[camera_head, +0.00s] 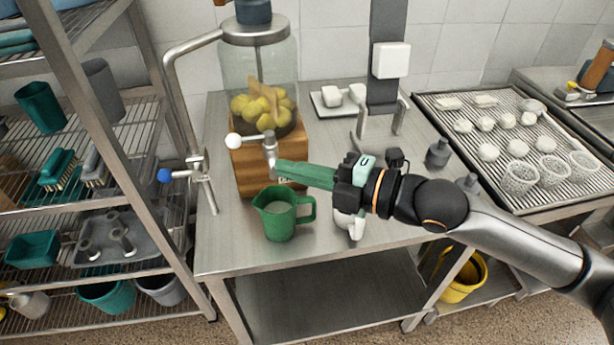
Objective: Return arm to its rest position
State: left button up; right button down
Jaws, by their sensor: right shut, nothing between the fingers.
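My right arm comes in from the right across the steel table (330,252). Its gripper (282,171) points left and is shut with nothing in it. The green fingers are in front of the wooden base (252,160) of a glass dispenser, close to its tap (269,145). I cannot tell whether they touch the tap. A green jug (279,222) stands upright on the table just below the fingertips, with pale contents inside. A white object (352,225) is partly hidden behind my gripper body. My left gripper is not in view.
The glass dispenser (262,65) holds yellow fruit. A metal pipe with a blue knob (164,175) stands at the table's left. A wire shelf rack (95,285) fills the left side. A ribbed tray (470,170) with perforated baskets (520,178) is at right. A yellow bucket (462,278) is below.

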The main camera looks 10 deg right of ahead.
jog(key=shift+v, duration=1.2)
jog(key=s+d+f+m+h, duration=0.1)
jog(key=s+f+m+h, duration=0.15)
jog(key=f+m, duration=0.45)
jog(key=s+d+f+m+h, duration=0.2)
jog(key=f+m+h, duration=0.2)
jog(key=f+m, duration=0.3)
jog(key=s+d+f+m+g+h, duration=0.65)
jog(key=s+d+f+m, duration=0.4)
jog(key=s+f, duration=0.4)
jog(key=w+a+f+t+y, duration=0.2)
jog(key=w+a+f+t, duration=0.2)
jog(key=f, duration=0.5)
jog(key=shift+w+a+t+p, duration=0.15)
jog(key=shift+a+t+p, duration=0.2)
jog(key=shift+t, duration=0.5)
